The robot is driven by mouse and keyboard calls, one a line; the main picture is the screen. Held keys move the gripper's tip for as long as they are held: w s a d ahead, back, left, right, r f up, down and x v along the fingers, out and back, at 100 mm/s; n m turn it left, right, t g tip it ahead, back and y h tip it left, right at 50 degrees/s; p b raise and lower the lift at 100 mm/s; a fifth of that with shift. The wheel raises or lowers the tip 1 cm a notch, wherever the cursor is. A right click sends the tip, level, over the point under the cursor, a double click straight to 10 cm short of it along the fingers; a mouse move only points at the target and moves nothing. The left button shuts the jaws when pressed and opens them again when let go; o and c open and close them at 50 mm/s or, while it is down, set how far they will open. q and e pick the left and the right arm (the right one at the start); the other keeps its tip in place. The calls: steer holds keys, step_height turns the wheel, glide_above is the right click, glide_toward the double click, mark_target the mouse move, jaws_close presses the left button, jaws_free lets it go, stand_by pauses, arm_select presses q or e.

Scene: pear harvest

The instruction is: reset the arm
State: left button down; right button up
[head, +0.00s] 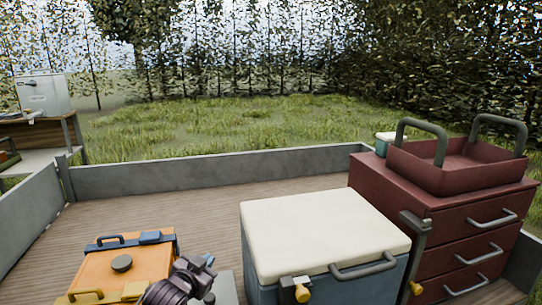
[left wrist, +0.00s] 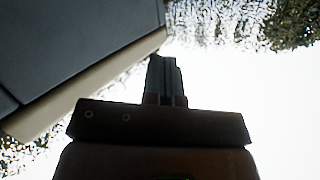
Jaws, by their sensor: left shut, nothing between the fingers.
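My left gripper shows low in the head view (head: 205,268), between the orange case and the white-lidded cooler, partly cut off by the bottom edge. In the left wrist view its two dark fingers (left wrist: 163,75) are together, with nothing between them. My right gripper is not in view. No pear can be made out.
An orange case (head: 143,262) lies left of the gripper. A blue cooler (head: 325,228) with a white lid stands close on its right. A red drawer cabinet (head: 400,190) carrying a red tray (head: 455,172) stands at right. Grey low walls (head: 200,172) edge the wooden bed; its middle is clear.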

arm_select(q)
steer(key=s+a+f+n+g+y, duration=0.1)
steer(key=s+f, duration=0.5)
steer(key=s, duration=0.6)
steer(key=s+a+f+n+g+y, duration=0.1)
steer(key=s+a+f, duration=0.5)
steer(key=s, duration=0.6)
steer(key=s+a+f+n+g+y, duration=0.1)
steer(key=s+a+f+n+y, duration=0.1)
steer(key=s+a+f+n, duration=0.2)
steer(key=s+f, duration=0.3)
steer(key=s, duration=0.5)
steer(key=shift+f+y, duration=0.15)
steer(key=shift+y, duration=0.15)
